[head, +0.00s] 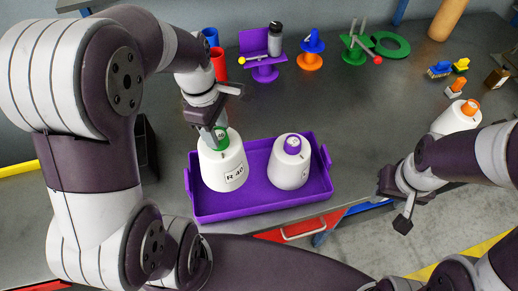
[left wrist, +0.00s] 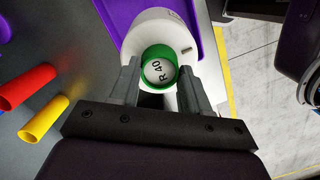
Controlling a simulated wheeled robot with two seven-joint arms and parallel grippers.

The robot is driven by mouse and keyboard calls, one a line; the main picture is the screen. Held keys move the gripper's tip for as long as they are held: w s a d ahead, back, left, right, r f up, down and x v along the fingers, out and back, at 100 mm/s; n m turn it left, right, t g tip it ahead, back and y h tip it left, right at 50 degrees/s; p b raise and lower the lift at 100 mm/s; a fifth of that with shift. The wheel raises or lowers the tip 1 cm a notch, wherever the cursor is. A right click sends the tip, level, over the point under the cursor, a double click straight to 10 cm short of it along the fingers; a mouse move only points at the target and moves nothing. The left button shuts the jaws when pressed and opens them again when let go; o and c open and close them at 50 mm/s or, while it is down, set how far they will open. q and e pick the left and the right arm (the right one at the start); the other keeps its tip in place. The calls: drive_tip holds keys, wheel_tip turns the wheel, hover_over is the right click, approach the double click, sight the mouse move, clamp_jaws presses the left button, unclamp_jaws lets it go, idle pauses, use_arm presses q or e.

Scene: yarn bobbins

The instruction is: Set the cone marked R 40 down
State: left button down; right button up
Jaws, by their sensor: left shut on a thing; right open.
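The cone marked R 40 (head: 224,167) is a white yarn cone with a green top. It is upright at the left side of the purple tray (head: 262,209); I cannot tell whether its base touches the tray floor. My left gripper (head: 219,137) is shut on its green top from above. In the left wrist view the green top (left wrist: 158,66) marked R 40 sits between the two fingers. A second white cone with a purple top (head: 289,163) stands in the tray to its right. My right gripper (head: 393,203) is open and empty, right of the tray.
Another white cone with an orange top (head: 457,117) is at the right, partly behind my right arm. Purple (head: 263,50), orange (head: 311,50) and green (head: 357,48) stands are at the back. Red and blue cylinders are behind my left gripper. The table between tray and stands is clear.

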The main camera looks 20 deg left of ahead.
sight(220, 154)
use_arm(q)
wheel_tip(220, 154, down, 10)
drive_tip(key=shift+r, duration=0.15)
drive_tip(key=shift+s, duration=0.1)
drive_tip(key=c, duration=0.5)
unclamp_jaws()
